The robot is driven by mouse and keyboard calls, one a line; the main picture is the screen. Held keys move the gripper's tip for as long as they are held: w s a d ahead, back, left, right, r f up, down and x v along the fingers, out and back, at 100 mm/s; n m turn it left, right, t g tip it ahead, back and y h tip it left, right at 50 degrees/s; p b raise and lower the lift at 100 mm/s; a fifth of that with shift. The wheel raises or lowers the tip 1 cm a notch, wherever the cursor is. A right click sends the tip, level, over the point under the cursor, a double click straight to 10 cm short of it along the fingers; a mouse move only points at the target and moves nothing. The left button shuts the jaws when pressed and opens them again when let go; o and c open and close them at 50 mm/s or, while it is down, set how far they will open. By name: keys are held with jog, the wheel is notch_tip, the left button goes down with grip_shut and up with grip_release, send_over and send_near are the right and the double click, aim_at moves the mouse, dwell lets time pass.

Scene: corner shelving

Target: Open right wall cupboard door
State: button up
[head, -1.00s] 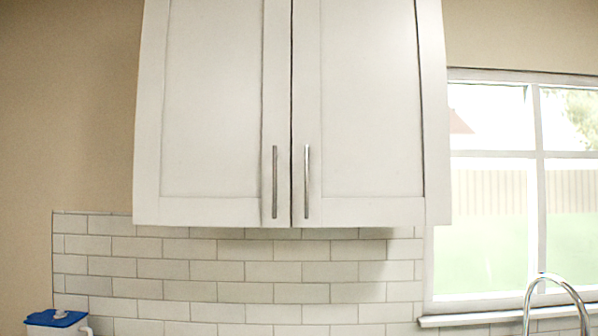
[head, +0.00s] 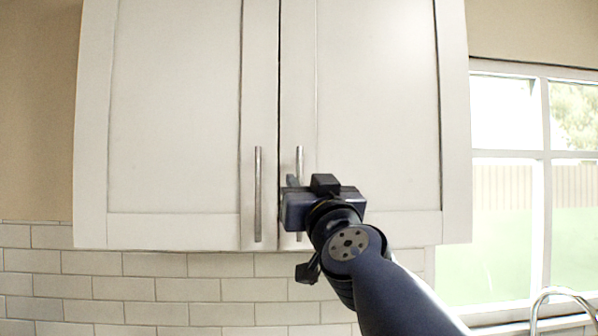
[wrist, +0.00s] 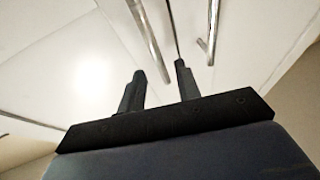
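The white wall cupboard has two doors, both shut. The right door (head: 380,110) has a vertical metal bar handle (head: 299,163) near its inner edge. The left door (head: 175,110) has a matching handle (head: 258,195). My gripper (head: 290,188) is at the right door's handle and hides much of its lower part. In the wrist view my gripper (wrist: 160,69) has its two dark fingers apart, with a near handle (wrist: 150,40) appearing between or just beyond them. The other handle (wrist: 212,30) is outside the fingers. I cannot tell whether the fingers touch the handle.
A window (head: 535,180) is to the right of the cupboard, with a curved faucet (head: 560,293) below it. White tiles (head: 150,290) cover the wall under the cupboard. The space in front of the left door is clear.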

aim_at(301, 175)
jog(key=shift+p+x, duration=0.45)
jog(key=shift+x, duration=1.95)
jog(key=shift+c, duration=0.2)
jog(key=shift+s, duration=0.1)
grip_shut()
